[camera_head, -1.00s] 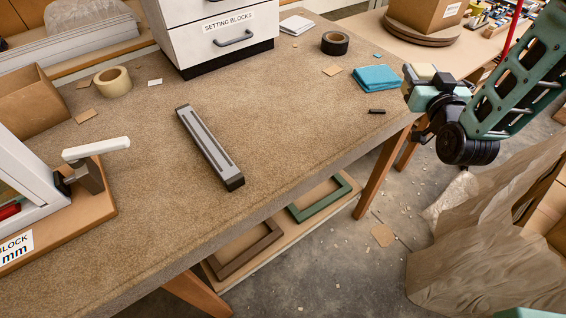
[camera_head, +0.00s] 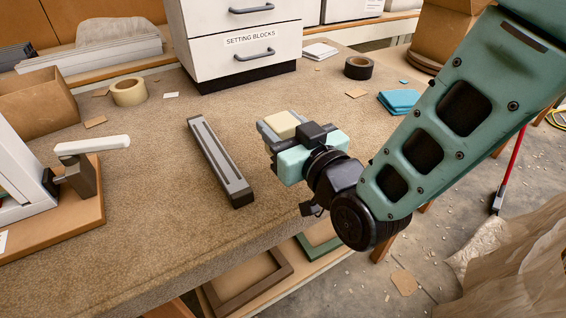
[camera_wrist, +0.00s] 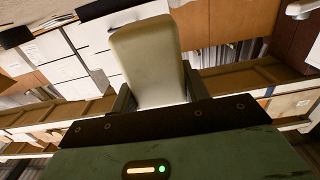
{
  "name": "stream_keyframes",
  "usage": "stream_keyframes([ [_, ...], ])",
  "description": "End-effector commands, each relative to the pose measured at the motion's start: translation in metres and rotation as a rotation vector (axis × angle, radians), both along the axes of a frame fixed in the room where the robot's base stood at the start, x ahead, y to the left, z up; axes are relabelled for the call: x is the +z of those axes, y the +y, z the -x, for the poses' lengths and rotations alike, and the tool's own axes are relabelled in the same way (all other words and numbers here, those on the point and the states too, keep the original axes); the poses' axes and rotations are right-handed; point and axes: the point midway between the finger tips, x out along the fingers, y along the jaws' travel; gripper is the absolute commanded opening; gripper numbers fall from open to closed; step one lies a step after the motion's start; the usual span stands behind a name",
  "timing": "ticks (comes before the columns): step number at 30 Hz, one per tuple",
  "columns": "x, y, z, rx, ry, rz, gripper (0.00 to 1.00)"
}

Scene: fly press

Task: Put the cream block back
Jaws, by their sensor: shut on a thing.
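My gripper (camera_head: 268,131) is shut on the cream block (camera_head: 284,124) and holds it above the workbench, right of the grey slotted bar. In the wrist view the cream block (camera_wrist: 147,62) stands out between the two dark fingers (camera_wrist: 156,98). The white cabinet labelled SETTING BLOCKS (camera_head: 242,65) stands at the back of the bench. Its two visible drawer fronts look closed. The white fly press lever (camera_head: 92,145) and part of its white frame show at the left on a brown base.
The grey slotted bar (camera_head: 220,160) lies on the bench (camera_head: 150,220). A tape roll (camera_head: 128,92), a black tape roll (camera_head: 358,67) and a folded blue cloth (camera_head: 399,101) lie around it. The bench between bar and cabinet is largely clear.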

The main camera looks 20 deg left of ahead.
Motion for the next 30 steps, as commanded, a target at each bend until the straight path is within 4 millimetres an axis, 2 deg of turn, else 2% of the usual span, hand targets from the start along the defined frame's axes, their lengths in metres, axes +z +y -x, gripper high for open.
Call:
stream_keyframes([
  [2,-0.012,0.0,0.0,0.001,0.001,0.001,0.09],
  [8,-0.028,0.0,-0.001,0.0,-0.001,0.0,0.09],
  [15,-0.059,0.0,0.0,-0.001,-0.001,-0.001,0.09],
  [29,-0.068,0.0,-0.001,-0.001,-0.002,-0.002,0.09],
  [30,-0.067,-0.001,-0.001,-0.001,-0.001,-0.002,0.51],
])
